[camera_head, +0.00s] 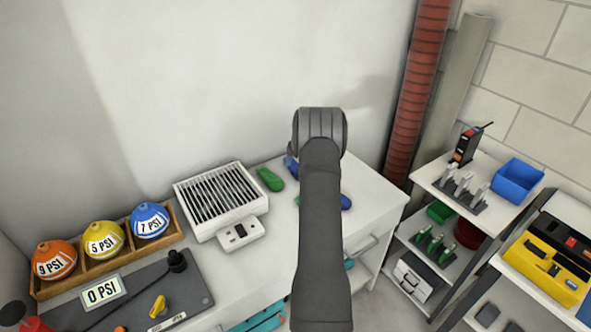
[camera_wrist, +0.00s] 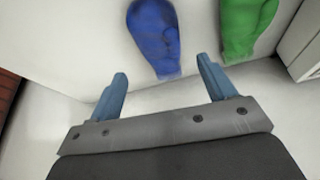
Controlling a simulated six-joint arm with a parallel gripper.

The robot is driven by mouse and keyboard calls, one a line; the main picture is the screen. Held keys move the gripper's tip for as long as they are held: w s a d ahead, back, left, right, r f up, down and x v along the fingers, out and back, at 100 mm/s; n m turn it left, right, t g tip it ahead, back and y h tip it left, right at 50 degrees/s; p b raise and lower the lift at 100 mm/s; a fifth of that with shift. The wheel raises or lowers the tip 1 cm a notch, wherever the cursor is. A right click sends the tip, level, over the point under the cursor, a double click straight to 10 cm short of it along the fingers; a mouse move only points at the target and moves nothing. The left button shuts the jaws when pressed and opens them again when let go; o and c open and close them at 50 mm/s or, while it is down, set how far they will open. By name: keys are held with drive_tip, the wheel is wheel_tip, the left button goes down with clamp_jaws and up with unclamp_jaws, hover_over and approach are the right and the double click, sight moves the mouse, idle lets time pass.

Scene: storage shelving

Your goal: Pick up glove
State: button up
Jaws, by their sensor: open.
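In the wrist view a blue, rounded, mitt-like item (camera_wrist: 153,38) lies on the white surface, just beyond my gripper (camera_wrist: 165,88) and between the lines of its fingers. A green item of similar shape (camera_wrist: 248,25) lies to its right, beyond the right finger. I cannot tell for sure which is the glove. My gripper is open, with nothing between its fingers.
A white slatted box (camera_head: 221,200) stands left of the green item, with a wooden rack of coloured PSI balls (camera_head: 103,247) farther left. A wall rises behind the counter. A red pipe (camera_head: 415,95) and shelves with tools and a blue bin (camera_head: 517,179) stand at the right.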

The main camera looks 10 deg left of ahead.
drive_tip(key=shift+x, duration=3.1)
drive_tip(key=shift+s, duration=0.1)
drive_tip(key=shift+c, duration=0.3)
drive_tip(key=c, duration=1)
